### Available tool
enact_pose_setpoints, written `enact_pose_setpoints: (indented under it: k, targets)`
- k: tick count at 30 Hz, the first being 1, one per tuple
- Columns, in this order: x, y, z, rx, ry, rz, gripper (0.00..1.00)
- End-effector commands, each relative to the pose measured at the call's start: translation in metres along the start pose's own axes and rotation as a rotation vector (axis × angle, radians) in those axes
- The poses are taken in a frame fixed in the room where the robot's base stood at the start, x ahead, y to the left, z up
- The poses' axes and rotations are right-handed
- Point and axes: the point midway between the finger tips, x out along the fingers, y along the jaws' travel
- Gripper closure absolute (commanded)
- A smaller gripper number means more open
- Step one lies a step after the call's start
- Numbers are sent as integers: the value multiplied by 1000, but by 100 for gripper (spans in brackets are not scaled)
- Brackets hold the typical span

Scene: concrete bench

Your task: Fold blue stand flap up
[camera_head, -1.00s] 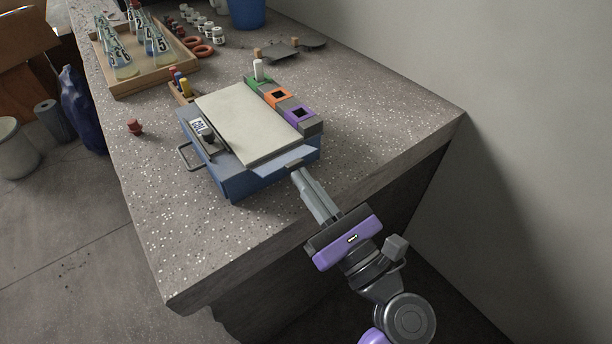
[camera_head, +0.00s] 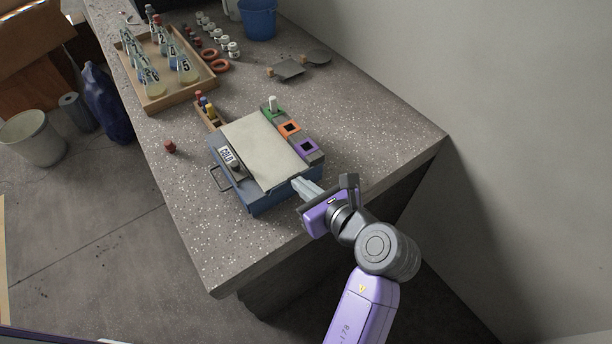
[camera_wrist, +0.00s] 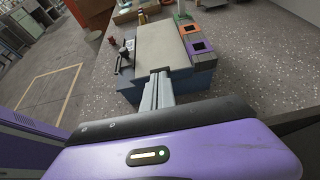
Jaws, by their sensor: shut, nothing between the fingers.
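The blue stand (camera_head: 263,199) sits on the bench near its front edge, with a pale flat plate (camera_head: 262,150) lying on top and a knob and "COLD" label on its left side. The blue flap is hard to make out; a blue strip (camera_wrist: 184,74) shows at the plate's near edge in the wrist view. My gripper (camera_head: 299,183) is shut and empty, its fingertips at the stand's near right side. In the wrist view the fingertips (camera_wrist: 159,75) overlap the plate's near edge; I cannot tell whether they touch it.
Green, orange and purple blocks (camera_head: 289,129) line the stand's right side. A small rack of coloured vials (camera_head: 209,113) stands behind it. A wooden tray of flasks (camera_head: 160,100) is further back. A red stopper (camera_head: 170,146) lies to the left. The bench right of the stand is clear.

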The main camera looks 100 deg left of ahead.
Motion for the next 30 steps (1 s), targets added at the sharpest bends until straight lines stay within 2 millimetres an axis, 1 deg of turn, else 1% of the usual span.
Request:
enact_pose_setpoints:
  k: [1, 12, 21, 30]
  targets:
    - [-3, 0, 12, -2, 35, 0, 100]
    - [10, 0, 24, -3, 260, 1, 100]
    - [17, 0, 28, 1, 251, 0, 100]
    - [19, 0, 28, 1, 249, 1, 100]
